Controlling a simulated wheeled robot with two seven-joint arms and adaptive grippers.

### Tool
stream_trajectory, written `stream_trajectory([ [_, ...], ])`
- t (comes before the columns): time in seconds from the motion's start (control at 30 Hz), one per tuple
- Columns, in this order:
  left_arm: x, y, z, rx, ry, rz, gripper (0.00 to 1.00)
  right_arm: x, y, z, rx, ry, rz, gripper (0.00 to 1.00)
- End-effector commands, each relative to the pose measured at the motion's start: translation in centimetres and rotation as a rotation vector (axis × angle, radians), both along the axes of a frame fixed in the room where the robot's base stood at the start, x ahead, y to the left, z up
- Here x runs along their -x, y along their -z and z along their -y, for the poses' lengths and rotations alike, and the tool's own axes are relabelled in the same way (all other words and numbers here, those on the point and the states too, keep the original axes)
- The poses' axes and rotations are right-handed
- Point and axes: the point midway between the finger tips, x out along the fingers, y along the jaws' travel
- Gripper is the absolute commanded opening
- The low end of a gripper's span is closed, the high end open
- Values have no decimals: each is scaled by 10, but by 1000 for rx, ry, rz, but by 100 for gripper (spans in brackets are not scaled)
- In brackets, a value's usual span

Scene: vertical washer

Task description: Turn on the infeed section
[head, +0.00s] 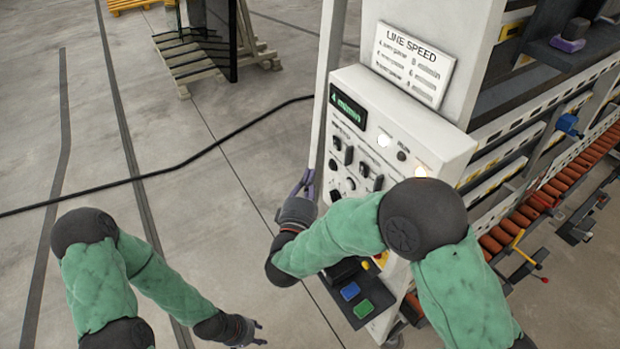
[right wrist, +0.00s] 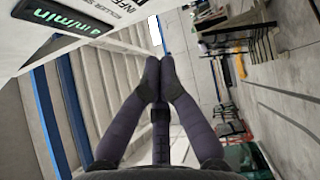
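The control panel (head: 390,130) is a white box on the machine's near end, with a green display (head: 347,105), dark knobs, rocker-like switches (head: 343,152) and lit lamps (head: 421,170). In the right wrist view the display (right wrist: 65,18) is at upper left, beside partly cut-off lettering that appears to begin "INFE". My right gripper (head: 305,184) is at the panel's lower left edge, fingers pointing up; its fingertips (right wrist: 160,78) meet with nothing visible between them. My right arm hides the lower panel. My left gripper (head: 262,333) hangs low over the floor, fingers apart and empty.
A "LINE SPEED" sign (head: 412,62) is above the panel. A roller conveyor (head: 560,185) runs along the right. A black cable (head: 170,170) crosses the open floor at left.

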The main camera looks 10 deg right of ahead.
Motion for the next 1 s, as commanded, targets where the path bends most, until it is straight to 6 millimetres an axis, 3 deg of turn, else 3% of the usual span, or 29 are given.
stream_trajectory([
  [0.37,0,-10,0,0,0,0,40,-63,-9,31,-1,2,-1,0],
  [0.6,0,-16,0,0,0,0,40,-71,-15,58,0,1,-1,0],
  [1.0,0,-17,0,0,0,0,40,-73,-15,64,-1,-2,0,0],
])
